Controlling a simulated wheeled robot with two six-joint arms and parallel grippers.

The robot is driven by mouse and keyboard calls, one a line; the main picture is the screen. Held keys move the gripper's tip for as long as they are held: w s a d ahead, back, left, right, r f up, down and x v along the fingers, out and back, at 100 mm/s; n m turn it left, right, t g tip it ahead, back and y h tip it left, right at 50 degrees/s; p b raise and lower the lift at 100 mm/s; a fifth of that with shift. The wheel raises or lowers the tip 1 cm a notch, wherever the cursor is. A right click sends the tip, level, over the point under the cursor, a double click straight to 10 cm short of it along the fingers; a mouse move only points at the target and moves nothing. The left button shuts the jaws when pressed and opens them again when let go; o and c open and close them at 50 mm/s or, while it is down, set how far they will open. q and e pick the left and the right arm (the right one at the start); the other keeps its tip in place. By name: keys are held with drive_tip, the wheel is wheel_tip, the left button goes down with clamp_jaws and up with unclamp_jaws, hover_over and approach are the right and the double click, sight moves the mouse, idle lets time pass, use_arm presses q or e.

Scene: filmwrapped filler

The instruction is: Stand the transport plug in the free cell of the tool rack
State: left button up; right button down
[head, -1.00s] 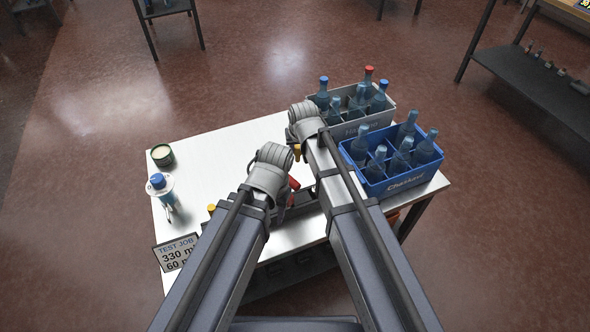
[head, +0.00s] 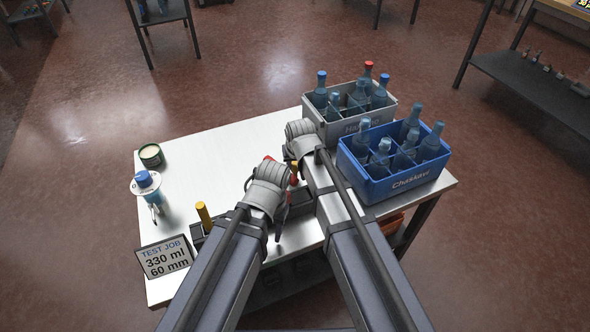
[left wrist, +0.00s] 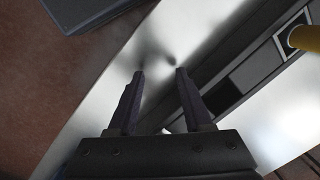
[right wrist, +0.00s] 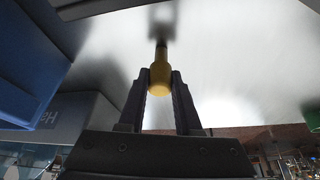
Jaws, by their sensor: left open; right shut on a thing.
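My right gripper (right wrist: 158,82) is shut on a yellow piece with a dark, narrow shaft, likely the transport plug (right wrist: 159,76), held above the white table. The tool rack (left wrist: 235,83) is a dark bar with square cells. A yellow-topped tool (left wrist: 306,38) stands at its right end in the left wrist view; it also shows in the head view (head: 203,214). My left gripper (left wrist: 160,72) is open and empty above the table beside the rack. My arms hide much of the rack.
A blue crate (head: 385,189) and a grey crate (head: 340,131) of bottles stand at the table's right. A blue-capped bottle (head: 147,186), a green tin (head: 151,155) and a sign (head: 166,257) are at the left. The table's (head: 220,150) back left is clear.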

drive_tip(key=shift+r, duration=0.1)
use_arm(q)
drive_tip(key=shift+f, duration=0.15)
use_arm(e)
drive_tip(key=shift+f, duration=0.25)
drive_tip(key=c, duration=0.6)
unclamp_jaws()
drive_tip(key=shift+r, duration=0.1)
drive_tip(key=p+v, duration=1.1)
drive_tip(key=v, duration=0.1)
drive_tip(key=shift+o, duration=0.5)
use_arm(q)
wheel_tip(320, 180, up, 8)
drive_tip(key=b, duration=0.3)
use_arm(e)
drive_tip(key=x, duration=0.3)
drive_tip(key=shift+s, duration=0.25)
